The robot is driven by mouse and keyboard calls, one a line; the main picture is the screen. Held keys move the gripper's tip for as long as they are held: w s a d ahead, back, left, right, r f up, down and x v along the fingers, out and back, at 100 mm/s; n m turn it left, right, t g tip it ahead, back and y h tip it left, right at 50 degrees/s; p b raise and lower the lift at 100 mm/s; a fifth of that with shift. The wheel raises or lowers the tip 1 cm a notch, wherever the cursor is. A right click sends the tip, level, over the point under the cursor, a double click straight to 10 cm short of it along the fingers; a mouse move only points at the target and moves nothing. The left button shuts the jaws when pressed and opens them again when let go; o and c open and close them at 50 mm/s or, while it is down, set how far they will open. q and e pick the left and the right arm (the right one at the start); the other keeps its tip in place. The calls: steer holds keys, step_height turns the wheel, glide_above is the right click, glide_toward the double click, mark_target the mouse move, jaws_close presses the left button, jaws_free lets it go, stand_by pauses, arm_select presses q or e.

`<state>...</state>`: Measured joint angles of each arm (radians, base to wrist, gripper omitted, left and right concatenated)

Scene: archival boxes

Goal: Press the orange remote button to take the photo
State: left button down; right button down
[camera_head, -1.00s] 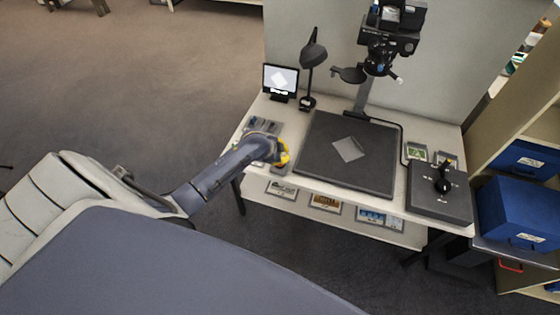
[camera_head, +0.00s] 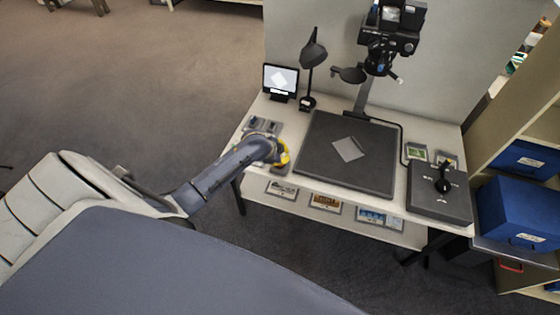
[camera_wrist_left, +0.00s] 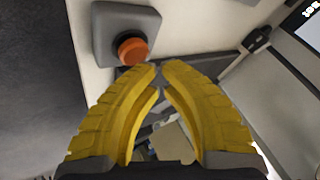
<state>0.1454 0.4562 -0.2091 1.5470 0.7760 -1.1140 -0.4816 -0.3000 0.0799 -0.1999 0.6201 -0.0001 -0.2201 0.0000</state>
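The orange button (camera_wrist_left: 132,50) sits on a grey box (camera_wrist_left: 108,22) at the upper part of the left wrist view. My left gripper (camera_wrist_left: 159,68) has yellow fingers with their tips almost together, and nothing shows between them. The tips appear just below and right of the button; whether they touch it is not clear. In the head view, my left gripper (camera_head: 284,154) is over the table's left front edge, and the button cannot be made out there. The camera (camera_head: 388,42) hangs on a stand above a dark mat (camera_head: 325,175) bearing a pale square sheet (camera_head: 347,149).
A monitor (camera_head: 281,80) showing a white shape and a black lamp (camera_head: 312,55) stand at the back left of the table. A dark box with a black lever (camera_head: 443,185) is at the right. Blue boxes (camera_head: 520,213) fill the shelf at far right.

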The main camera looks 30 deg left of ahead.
arm_select(q)
steer(key=shift+f, duration=0.75)
stand_by(1.2)
steer(key=shift+r, duration=0.95)
steer(key=shift+r, duration=2.5)
